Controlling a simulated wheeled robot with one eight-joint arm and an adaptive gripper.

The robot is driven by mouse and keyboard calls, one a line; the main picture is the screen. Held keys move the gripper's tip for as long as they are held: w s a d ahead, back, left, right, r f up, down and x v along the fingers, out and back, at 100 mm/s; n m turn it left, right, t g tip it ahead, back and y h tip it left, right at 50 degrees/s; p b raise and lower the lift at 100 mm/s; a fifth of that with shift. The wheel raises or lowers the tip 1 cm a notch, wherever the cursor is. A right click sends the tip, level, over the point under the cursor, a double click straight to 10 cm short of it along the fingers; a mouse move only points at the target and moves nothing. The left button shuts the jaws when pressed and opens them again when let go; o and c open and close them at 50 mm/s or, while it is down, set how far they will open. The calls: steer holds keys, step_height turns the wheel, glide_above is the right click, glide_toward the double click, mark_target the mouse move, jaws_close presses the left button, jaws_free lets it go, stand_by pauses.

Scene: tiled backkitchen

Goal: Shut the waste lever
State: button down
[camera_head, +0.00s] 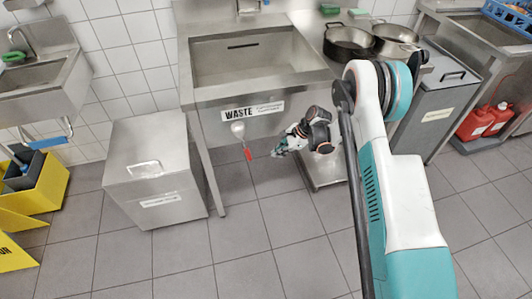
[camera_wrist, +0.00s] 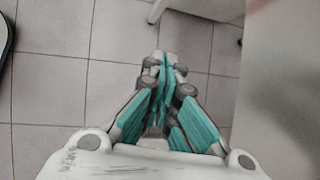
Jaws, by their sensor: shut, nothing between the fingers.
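The waste lever (camera_head: 248,153) has a red grip and hangs from a round pale hub on the front of the steel sink (camera_head: 185,62), just below the "WASTE" label (camera_head: 252,111). It points down and slightly to the right. My gripper (camera_head: 277,152) is a short way right of the red grip, at about its height in the picture, and appears apart from it. In the wrist view my gripper (camera_wrist: 164,68) has its teal fingers together, with nothing between them.
A lidded steel bin (camera_head: 155,170) stands left of the lever, beside the sink's leg. Two pans (camera_head: 349,42) sit right of the basin. A grey bin (camera_head: 440,95) and red canisters (camera_head: 487,122) stand at right. A yellow mop bucket (camera_head: 45,185) is at far left. The tiled floor in front is clear.

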steer(key=shift+w+d+r+p, duration=0.1)
steer(key=shift+d+r+p, duration=0.1)
steer(key=shift+d, duration=0.7)
steer(key=shift+w+d+r+p, duration=0.1)
steer(key=shift+d+p, duration=0.1)
steer(key=shift+d, duration=0.75)
steer(key=shift+w+d+r+p, duration=0.1)
steer(key=shift+d+r+p, duration=0.1)
steer(key=shift+d, duration=0.7)
steer(key=shift+f, duration=0.1)
